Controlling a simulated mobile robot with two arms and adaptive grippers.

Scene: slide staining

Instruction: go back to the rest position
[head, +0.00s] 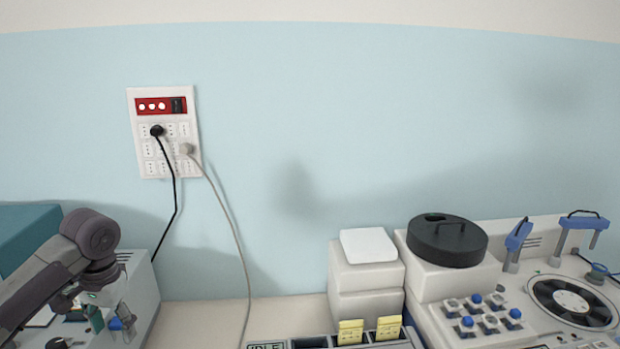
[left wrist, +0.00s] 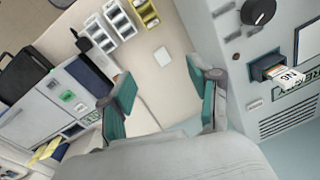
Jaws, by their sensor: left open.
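My left gripper (head: 110,319) is at the lower left of the head view, in front of a grey-white machine with a teal top (head: 143,290). In the left wrist view the left gripper (left wrist: 165,103) has its two teal fingers wide apart, with nothing between them. The fingers point over a beige bench surface (left wrist: 172,75). My right gripper is in neither view.
The left wrist view shows a machine front with a black knob (left wrist: 258,12) and a white labelled piece (left wrist: 293,78) in a slot close on the right. The head view shows a white box (head: 367,280), a black round lid (head: 447,240) and a wall socket panel (head: 163,132) with two cables.

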